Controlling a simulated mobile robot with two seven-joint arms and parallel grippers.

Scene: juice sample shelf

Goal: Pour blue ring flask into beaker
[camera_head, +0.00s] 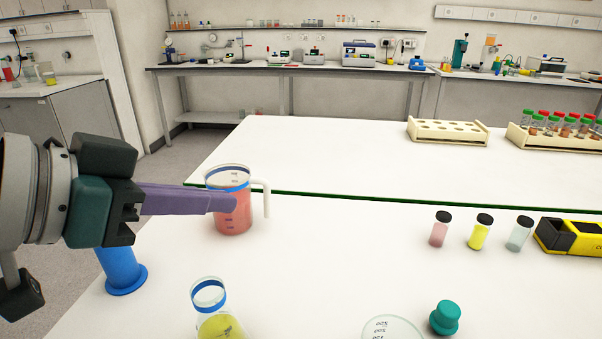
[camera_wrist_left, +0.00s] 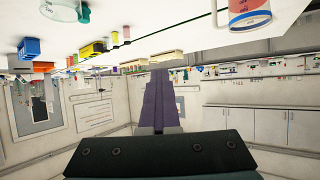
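The blue ring flask (camera_head: 220,325) is a conical glass flask with a blue band at its neck and yellow liquid inside. It stands upright at the bottom of the head view, its base cut off. A clear beaker (camera_head: 392,330) with printed marks is at the bottom edge, mostly cut off. My left gripper (camera_head: 234,203) has long purple fingers, which look closed together in the left wrist view (camera_wrist_left: 160,75) with nothing between them. In the head view they overlap a jug of red liquid (camera_head: 233,215); the wrist view shows them apart from it. My right gripper is out of view.
A teal stopper (camera_head: 445,317) stands right of the beaker. Small capped vials (camera_head: 480,232) and a yellow-black box (camera_head: 570,237) are at the right. Tube racks (camera_head: 447,133) stand farther back. A blue cylinder (camera_head: 122,272) is below my left gripper. The table's middle is clear.

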